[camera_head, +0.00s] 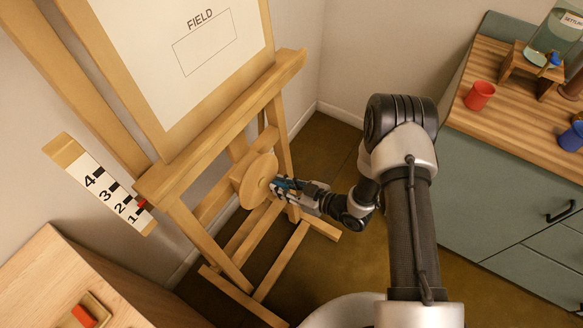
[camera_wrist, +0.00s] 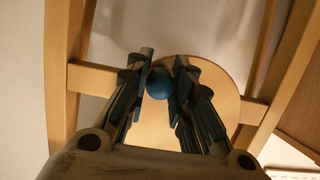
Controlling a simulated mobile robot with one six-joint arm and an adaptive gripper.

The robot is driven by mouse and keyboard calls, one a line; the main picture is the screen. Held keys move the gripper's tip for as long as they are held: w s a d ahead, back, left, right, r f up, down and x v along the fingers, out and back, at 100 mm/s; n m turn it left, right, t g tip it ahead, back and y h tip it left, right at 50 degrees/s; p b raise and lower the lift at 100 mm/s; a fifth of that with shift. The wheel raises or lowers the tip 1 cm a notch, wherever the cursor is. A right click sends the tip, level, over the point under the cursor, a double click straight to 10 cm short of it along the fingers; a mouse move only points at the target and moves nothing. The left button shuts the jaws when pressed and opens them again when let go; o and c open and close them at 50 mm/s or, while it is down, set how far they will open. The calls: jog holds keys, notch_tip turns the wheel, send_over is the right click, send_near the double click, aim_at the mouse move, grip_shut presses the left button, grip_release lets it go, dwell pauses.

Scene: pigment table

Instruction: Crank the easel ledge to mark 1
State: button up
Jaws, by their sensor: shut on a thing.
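The wooden easel (camera_head: 222,122) holds a white sheet marked FIELD above its ledge (camera_head: 232,115). The white scale (camera_head: 88,186) at the left bears marks 1 to 4, with 1 lowest. A small red pointer (camera_head: 143,204) at the ledge's left end sits near marks 2 and 1; its exact reading is too small to tell. The round wooden crank wheel (camera_head: 256,180) is below the ledge. My gripper (camera_head: 280,184) is at the wheel's right side. In the wrist view my gripper (camera_wrist: 160,80) is shut on the blue crank knob (camera_wrist: 160,83), with the wheel (camera_wrist: 215,85) behind it.
A wooden surface (camera_head: 60,260) with a small box holding a red block (camera_head: 84,316) is at lower left. A grey-green cabinet (camera_head: 505,190) at right bears a red cup (camera_head: 479,96), a blue cup (camera_head: 572,137) and a glass vessel on a stand (camera_head: 540,72). Easel legs surround the wheel.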

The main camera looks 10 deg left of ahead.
jog(key=s, duration=0.2)
jog(key=s+a+f, duration=0.1)
jog(key=shift+w+r, duration=0.1)
jog(key=shift+w, duration=0.05)
jog(key=shift+s+a, duration=0.25)
jog(key=shift+s, duration=0.5)
dwell(0.6)
jog(key=o, duration=1.2)
jog(key=shift+c, duration=0.2)
jog(key=shift+d, duration=0.1)
jog(key=p, duration=0.1)
send_near(266, 196)
jog(key=d, duration=0.2)
jog(key=s+d+f, duration=0.1)
